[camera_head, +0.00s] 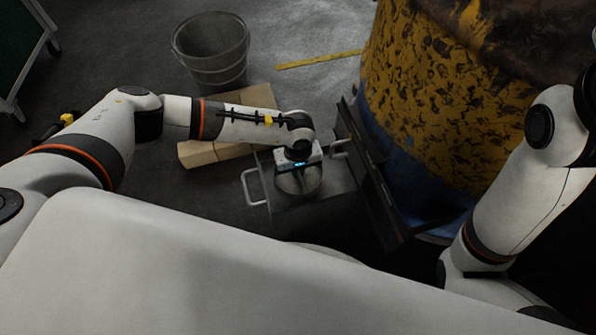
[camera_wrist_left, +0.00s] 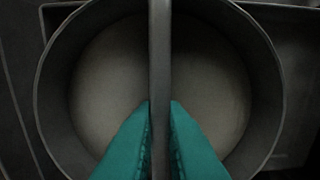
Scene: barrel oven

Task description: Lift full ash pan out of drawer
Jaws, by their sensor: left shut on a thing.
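The ash pan (camera_head: 299,188) is a round grey metal pan at the drawer, partly hidden under my left gripper (camera_head: 298,172). In the left wrist view the pan's rim (camera_wrist_left: 279,95) circles a pale grey fill (camera_wrist_left: 105,85). A dark bar handle (camera_wrist_left: 160,45) crosses above it. My left gripper's teal fingers (camera_wrist_left: 160,115) are shut on this bar from both sides. The drawer (camera_head: 335,180) is a flat grey metal tray standing out from the barrel oven (camera_head: 440,95). I cannot tell whether the pan touches its floor. My right gripper is out of view.
A metal bucket (camera_head: 211,55) stands on the floor at the back. Pale blocks (camera_head: 202,153) lie behind and beside the left forearm. A dark metal door (camera_head: 375,185) stands at the oven's front. A yellow strip (camera_head: 318,59) lies on the floor.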

